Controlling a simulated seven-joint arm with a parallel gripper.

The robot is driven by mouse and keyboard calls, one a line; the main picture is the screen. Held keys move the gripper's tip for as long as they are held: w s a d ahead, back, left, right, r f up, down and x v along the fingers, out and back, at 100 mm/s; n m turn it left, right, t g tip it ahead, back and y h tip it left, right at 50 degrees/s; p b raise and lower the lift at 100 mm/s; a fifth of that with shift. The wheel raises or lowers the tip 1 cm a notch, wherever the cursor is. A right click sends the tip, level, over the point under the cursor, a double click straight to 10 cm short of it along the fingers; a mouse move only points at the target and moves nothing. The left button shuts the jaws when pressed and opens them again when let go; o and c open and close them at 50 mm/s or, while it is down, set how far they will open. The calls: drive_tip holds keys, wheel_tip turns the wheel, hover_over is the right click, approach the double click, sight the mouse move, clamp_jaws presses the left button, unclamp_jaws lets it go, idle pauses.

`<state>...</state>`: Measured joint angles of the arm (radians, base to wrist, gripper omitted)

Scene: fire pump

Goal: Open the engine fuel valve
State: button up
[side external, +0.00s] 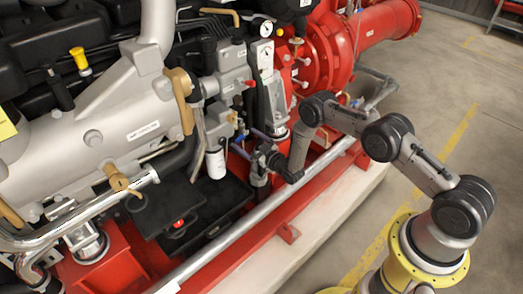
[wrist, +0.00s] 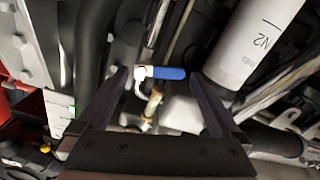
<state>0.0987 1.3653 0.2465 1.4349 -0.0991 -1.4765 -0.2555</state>
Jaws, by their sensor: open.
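A small valve with a blue lever handle (wrist: 166,72) shows near the middle of the wrist view. Its handle lies roughly crosswise, with a silver end at its left and a brass-coloured fitting (wrist: 152,103) below. My gripper (wrist: 157,78) is open, with its two dark fingers on either side of the handle in the picture. Nothing is held, and I cannot tell how far the handle is beyond the fingertips. In the side external view my gripper (side external: 262,156) is beside the engine, above the red base rail. The blue handle is not clear in that view.
A white cylinder (wrist: 255,42) stands close at the upper right in the wrist view, and a dark hose (wrist: 92,45) runs at the left. The grey engine (side external: 120,125), red pump (side external: 325,50) and silver pipe (side external: 240,230) crowd the side external view.

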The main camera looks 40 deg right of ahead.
drive_tip(key=s, duration=1.2)
drive_tip(key=shift+s+r, duration=0.1)
drive_tip(key=shift+r, duration=0.05)
drive_tip(key=w, duration=1.3)
drive_tip(key=shift+r, duration=0.2)
drive_tip(key=shift+w+a, duration=0.1)
drive_tip(key=c, duration=1.1)
